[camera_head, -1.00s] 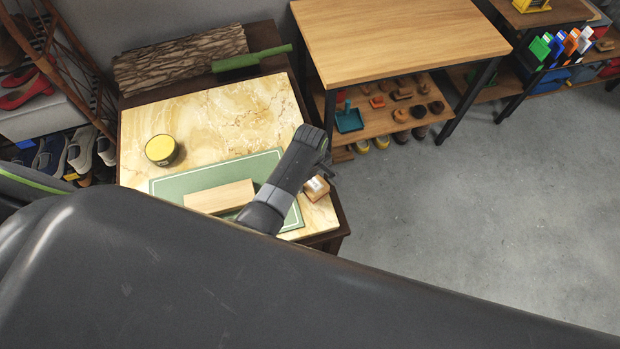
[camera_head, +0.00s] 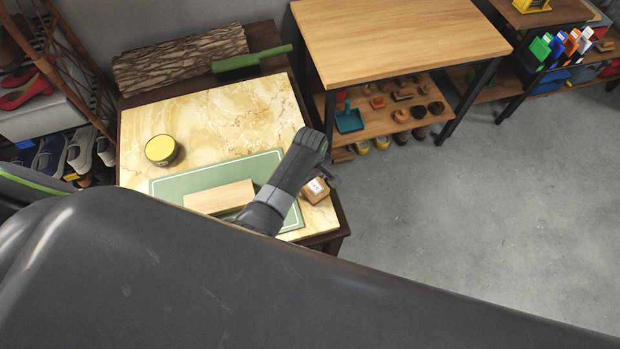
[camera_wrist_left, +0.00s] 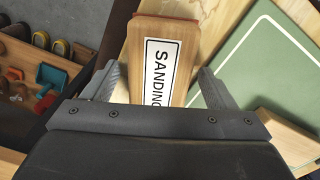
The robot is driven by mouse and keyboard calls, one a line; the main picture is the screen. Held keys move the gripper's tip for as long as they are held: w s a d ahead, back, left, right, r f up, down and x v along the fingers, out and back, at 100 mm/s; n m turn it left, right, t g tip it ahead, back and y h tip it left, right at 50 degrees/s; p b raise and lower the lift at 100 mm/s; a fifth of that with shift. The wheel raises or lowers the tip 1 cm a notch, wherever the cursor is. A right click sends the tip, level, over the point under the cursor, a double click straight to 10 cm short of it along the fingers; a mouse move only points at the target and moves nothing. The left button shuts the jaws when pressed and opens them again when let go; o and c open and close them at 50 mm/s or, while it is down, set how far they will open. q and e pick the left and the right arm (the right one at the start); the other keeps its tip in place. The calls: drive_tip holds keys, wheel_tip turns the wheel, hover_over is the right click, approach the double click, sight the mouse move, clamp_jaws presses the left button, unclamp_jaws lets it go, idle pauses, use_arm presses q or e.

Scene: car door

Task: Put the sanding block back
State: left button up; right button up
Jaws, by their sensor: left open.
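The sanding block (camera_head: 315,190) is a wooden block with a white label, lying near the right edge of the marble-topped table. In the left wrist view the sanding block (camera_wrist_left: 162,50) shows its label reading "SANDING", with a reddish strip at its far end. My left gripper (camera_head: 322,172) is above the block in the head view. In the wrist view my left gripper (camera_wrist_left: 160,85) is open, with one finger on each side of the block. I cannot tell whether the fingers touch it. The right gripper is not in view.
A green mat (camera_head: 168,189) with a pale wooden block (camera_head: 219,197) lies left of the sanding block. A yellow-topped tin (camera_head: 161,150) stands on the marble tabletop (camera_head: 215,110). A wooden bench (camera_head: 400,40) with a shelf of small items (camera_head: 375,118) stands at right.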

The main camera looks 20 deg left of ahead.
use_arm(q)
drive_tip(key=shift+r, duration=0.55)
wheel_tip(320, 180, up, 12)
drive_tip(key=shift+f, duration=0.25)
